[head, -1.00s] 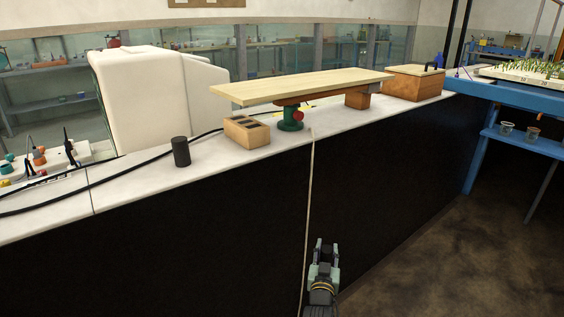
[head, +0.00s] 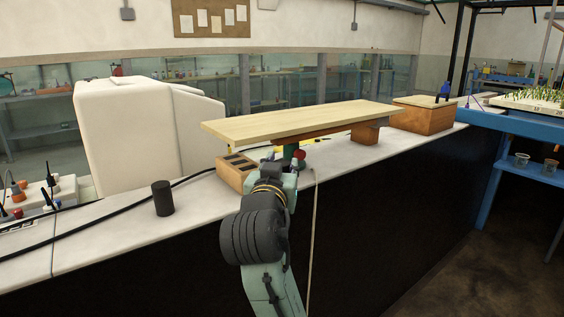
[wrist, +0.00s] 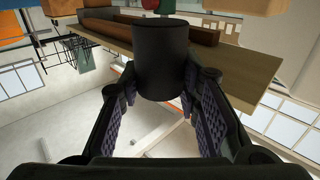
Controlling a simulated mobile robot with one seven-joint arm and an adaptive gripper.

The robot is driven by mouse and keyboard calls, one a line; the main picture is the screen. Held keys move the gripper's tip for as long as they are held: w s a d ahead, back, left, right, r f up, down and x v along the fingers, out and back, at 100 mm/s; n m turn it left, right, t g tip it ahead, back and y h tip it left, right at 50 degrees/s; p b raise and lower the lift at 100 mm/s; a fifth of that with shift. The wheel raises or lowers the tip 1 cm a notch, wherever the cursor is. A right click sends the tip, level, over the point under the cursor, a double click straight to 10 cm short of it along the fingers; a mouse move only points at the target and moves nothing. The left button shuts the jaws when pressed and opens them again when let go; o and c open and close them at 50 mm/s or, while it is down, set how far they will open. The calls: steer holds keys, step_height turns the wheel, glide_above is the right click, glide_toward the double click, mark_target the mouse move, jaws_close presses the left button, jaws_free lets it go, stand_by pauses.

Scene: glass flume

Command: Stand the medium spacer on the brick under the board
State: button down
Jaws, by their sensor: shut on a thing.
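The light wooden board (head: 300,122) lies raised above the counter; its underside also shows in the wrist view (wrist: 245,75), where the scene looks inverted. A dark red-brown bar (wrist: 185,32) runs beneath it. An orange-brown block (head: 365,134), apparently the brick, is under the board's right part; I cannot tell whether a gap separates them. My gripper (head: 284,178) is at the counter's front edge, before the board's left half. In the wrist view it is shut on a dark cylinder (wrist: 161,60), apparently the medium spacer. The arm hides it in the head view.
A green jack (head: 291,151) with a red knob (head: 299,155) stands under the board, just behind my gripper. A slotted wooden block (head: 236,172) is left of it. Another black cylinder (head: 163,198) stands farther left. A wooden box (head: 425,120) is at right.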

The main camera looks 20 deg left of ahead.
steer(key=shift+s+a+r, duration=0.2)
steer(key=shift+s+r, duration=0.05)
steer(key=shift+r, duration=0.05)
steer(key=shift+w+a+p, duration=0.15)
steer(key=shift+w+a, duration=1.15)
steer(key=shift+a, duration=0.35)
steer(key=shift+w+a+p, duration=0.2)
steer(key=shift+w+a, duration=1.1)
steer(key=shift+a, duration=0.4)
steer(key=shift+w+a+p, duration=0.15)
steer(key=shift+w+a, duration=1.15)
steer(key=shift+a, duration=0.35)
steer(key=shift+f, duration=0.35)
steer(key=c, duration=1.1)
jaws_free()
steer(key=shift+s, duration=0.1)
